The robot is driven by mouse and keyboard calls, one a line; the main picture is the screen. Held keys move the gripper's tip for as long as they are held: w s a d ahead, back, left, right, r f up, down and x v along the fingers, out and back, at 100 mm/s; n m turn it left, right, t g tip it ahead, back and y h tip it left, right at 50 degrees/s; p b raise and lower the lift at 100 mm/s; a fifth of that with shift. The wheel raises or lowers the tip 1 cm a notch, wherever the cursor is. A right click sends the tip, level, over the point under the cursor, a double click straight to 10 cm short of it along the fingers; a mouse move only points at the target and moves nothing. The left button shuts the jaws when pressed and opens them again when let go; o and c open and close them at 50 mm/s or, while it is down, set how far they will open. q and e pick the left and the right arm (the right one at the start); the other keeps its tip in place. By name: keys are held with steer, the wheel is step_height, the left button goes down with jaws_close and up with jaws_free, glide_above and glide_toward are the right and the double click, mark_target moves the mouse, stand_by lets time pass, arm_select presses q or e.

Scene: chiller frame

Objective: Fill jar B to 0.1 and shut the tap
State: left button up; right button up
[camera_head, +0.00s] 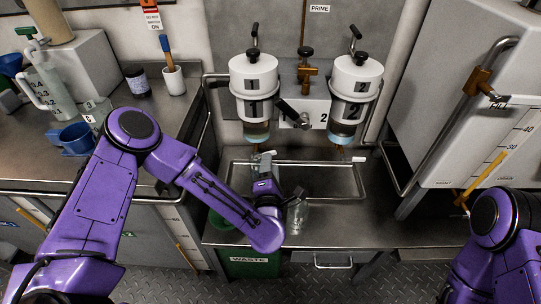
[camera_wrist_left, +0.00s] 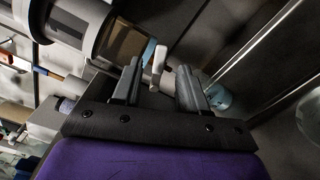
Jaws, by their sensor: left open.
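My left gripper (camera_head: 264,169) is below filter housing 1 (camera_head: 253,90), over the steel drip tray. In the left wrist view its two dark fingers (camera_wrist_left: 158,88) are apart. A small pale lever-like piece (camera_wrist_left: 158,62), apparently the tap, shows beyond the fingertips, beside the housing's bluish lower end (camera_wrist_left: 148,50). I cannot tell whether it is touched or turned. A pale-blue round vessel (camera_wrist_left: 217,97) shows past the right finger; its label and level are unreadable. A clear glass jar (camera_head: 298,216) stands by my left gripper in the head view, its letter unreadable. My right gripper is out of view.
Filter housing 2 (camera_head: 355,90) hangs to the right. The shallow drip tray (camera_head: 335,192) has a raised rim. A green WASTE bin (camera_head: 248,264) is under the counter edge. Jugs, a blue mug (camera_head: 74,138) and a brush pot crowd the left counter. A large tank stands right.

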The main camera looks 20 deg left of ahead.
arm_select(q)
steer(key=x, duration=0.4)
jaws_close()
steer(key=f+m, duration=0.1)
steer(key=m, duration=0.1)
steer(key=f+m, duration=0.1)
steer(key=m, duration=0.2)
steer(key=shift+d+f+p, duration=0.15)
steer(key=shift+d+p, duration=0.05)
steer(key=shift+p, duration=0.1)
jaws_free()
